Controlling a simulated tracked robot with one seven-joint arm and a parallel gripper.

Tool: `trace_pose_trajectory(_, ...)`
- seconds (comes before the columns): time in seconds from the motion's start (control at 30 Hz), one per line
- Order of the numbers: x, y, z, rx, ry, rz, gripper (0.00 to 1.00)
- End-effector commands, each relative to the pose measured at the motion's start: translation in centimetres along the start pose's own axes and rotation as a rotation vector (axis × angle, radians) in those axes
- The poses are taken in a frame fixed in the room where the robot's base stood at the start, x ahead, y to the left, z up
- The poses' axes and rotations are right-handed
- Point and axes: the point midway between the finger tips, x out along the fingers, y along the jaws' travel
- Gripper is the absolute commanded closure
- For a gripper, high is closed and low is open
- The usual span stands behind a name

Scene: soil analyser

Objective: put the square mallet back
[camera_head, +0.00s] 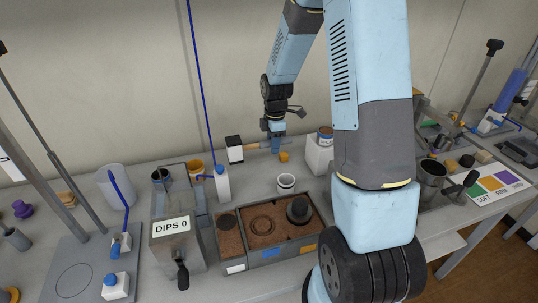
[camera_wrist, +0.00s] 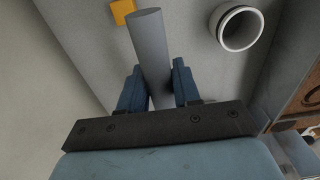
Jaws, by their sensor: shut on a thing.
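The square mallet (camera_head: 234,150) has a blocky white head with a dark top. Its handle runs right from the head, orange near the head and grey toward my gripper. My gripper (camera_head: 276,145) is over the back of the bench, shut on the handle. In the wrist view, the grey handle (camera_wrist: 149,45) passes between the two blue fingers of my gripper (camera_wrist: 160,88) and its free end points up the picture. The mallet's head is out of the wrist view. I cannot tell whether the mallet touches the bench.
A small orange block (camera_head: 283,157) lies close to my gripper. A white cup (camera_head: 286,184) stands nearer, and a white block (camera_head: 319,155) with a can (camera_head: 325,136) on it is to the right. A soil tray (camera_head: 272,253) and the DIPS box (camera_head: 176,248) are in front.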

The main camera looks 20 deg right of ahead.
Motion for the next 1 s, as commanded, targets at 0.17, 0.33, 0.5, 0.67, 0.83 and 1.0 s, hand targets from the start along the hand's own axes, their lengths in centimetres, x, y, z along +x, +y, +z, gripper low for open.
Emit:
trace_pose_trajectory(0.17,2.4,1.9,0.0,-0.001,0.000,-0.002,1.00)
trace_pose_trajectory(0.33,3.7,3.1,0.1,0.001,0.000,0.001,1.00)
trace_pose_trajectory(0.5,4.2,3.5,0.1,0.001,0.001,0.000,1.00)
trace_pose_trajectory(0.67,5.4,4.0,0.1,0.000,0.001,-0.002,1.00)
trace_pose_trajectory(0.83,7.5,4.0,0.2,0.000,0.000,-0.001,1.00)
trace_pose_trajectory(1.0,7.8,4.0,0.3,0.000,0.000,0.001,1.00)
